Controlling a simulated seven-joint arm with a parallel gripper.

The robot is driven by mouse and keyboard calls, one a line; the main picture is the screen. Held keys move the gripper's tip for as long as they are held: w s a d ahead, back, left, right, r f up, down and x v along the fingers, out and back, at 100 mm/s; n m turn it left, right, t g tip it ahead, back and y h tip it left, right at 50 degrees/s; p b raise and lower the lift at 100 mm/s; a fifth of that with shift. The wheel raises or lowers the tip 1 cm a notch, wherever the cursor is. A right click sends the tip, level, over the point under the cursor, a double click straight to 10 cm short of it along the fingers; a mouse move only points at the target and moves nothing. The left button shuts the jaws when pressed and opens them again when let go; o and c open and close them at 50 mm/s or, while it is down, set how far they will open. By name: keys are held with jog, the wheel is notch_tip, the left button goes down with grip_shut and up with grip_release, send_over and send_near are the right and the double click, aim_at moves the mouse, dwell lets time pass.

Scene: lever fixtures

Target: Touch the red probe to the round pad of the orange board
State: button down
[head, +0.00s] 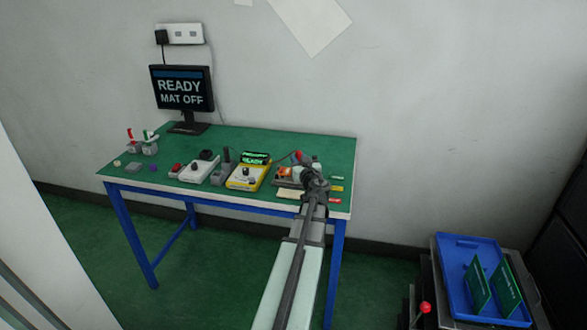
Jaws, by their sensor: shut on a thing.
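My gripper (309,172) is over the right end of the green-topped table, seen from behind and small. It is shut on what looks like the red probe (297,155), whose red part shows just left of the fingers with a thin cable running left. The fingertips and the probe's tip are hidden. An orange patch (285,171), seemingly the orange board, lies just left of my gripper in a dark fixture. Its round pad cannot be made out, nor whether the probe touches it. A yellow meter (243,184) with a lit green display stands left of it.
A white device (199,168) and a grey stand (220,175) are left of the meter. Small red and green levers (140,143) stand at the table's left. A monitor (181,89) reads "READY MAT OFF". A blue tray (459,285) with green boards is at lower right.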

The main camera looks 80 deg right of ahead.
jog(key=d+r, duration=0.5)
jog(key=shift+a+f, duration=0.1)
jog(key=shift+f, duration=3)
jog(key=shift+f, duration=0.6)
notch_tip(320, 180, up, 7)
dwell(1.0)
dwell(0.4)
